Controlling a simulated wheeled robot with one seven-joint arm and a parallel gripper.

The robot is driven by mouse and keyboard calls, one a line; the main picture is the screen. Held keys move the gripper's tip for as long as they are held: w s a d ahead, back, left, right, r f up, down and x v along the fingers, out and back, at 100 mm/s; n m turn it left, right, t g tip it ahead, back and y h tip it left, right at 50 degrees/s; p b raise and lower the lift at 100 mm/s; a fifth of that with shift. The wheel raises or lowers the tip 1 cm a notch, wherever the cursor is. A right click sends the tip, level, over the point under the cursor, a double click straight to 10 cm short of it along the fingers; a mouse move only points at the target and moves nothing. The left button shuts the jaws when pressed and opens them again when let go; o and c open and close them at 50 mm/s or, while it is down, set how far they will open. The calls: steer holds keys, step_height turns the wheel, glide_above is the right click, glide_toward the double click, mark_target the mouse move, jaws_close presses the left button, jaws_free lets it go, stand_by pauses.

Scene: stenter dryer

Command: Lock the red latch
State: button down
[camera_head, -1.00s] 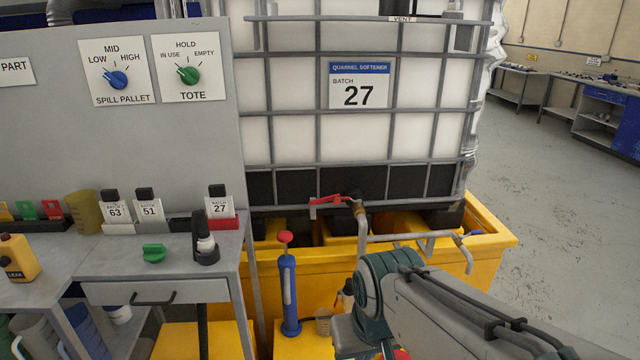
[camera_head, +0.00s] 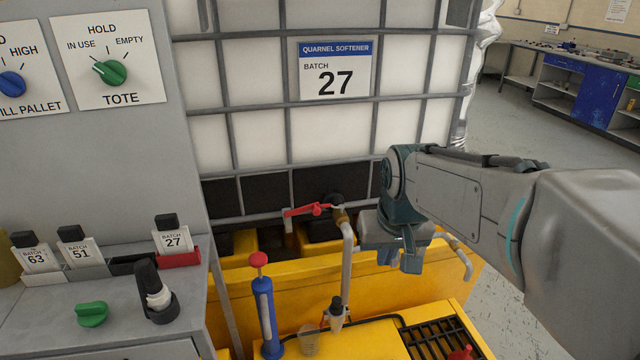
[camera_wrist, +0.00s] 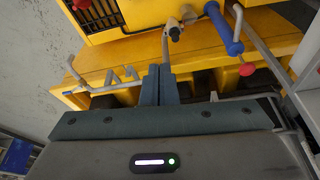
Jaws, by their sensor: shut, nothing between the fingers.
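A red lever (camera_head: 300,211) with a small red piece on it sits on the tote's outlet valve, above a grey downpipe. It lies roughly level and points left; I cannot tell whether a latch on it is locked. Another small red part (camera_head: 462,353) is cut off at the bottom edge, beside a dark grate; a red part also shows at the top of the wrist view (camera_wrist: 82,4). My gripper (camera_head: 402,264) points down, right of the downpipe and lower than the lever, apart from it. Its fingers (camera_wrist: 160,72) are shut and empty in the wrist view.
The white caged tote (camera_head: 255,140) stands in a yellow spill pallet (camera_head: 400,292). A blue pump with a red knob (camera_head: 265,310), a dropper bottle (camera_head: 336,316) and a clear cup (camera_head: 309,341) stand in front.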

steer(key=w+a+r+n+p, duration=0.1)
steer(key=w+a+r, duration=0.15)
steer(key=w, duration=0.55)
steer(key=w+a+r, duration=0.1)
steer(key=w+a, duration=0.2)
steer(key=w, duration=0.5)
steer(key=t+p, duration=0.1)
glide_toward(319, 210)
steer(key=shift+n, duration=0.4)
steer(key=x, duration=0.2)
steer(key=p+x, duration=0.1)
steer(key=x, duration=0.1)
steer(key=p+x, duration=0.1)
steer(key=x, duration=0.1)
steer(key=shift+w+a, duration=0.3)
steer(key=shift+a, duration=0.05)
steer(key=shift+d+f, duration=0.1)
steer(key=shift+f, duration=0.05)
steer(key=shift+d+f+y+b, duration=0.4)
steer(key=shift+f+y+b, duration=0.15)
steer(key=shift+y, duration=0.25)
steer(key=shift+w+d+f+b, duration=0.1)
steer(key=shift+d+f+b, duration=0.05)
steer(key=shift+f+b, duration=0.3)
steer(key=shift+r, duration=0.2)
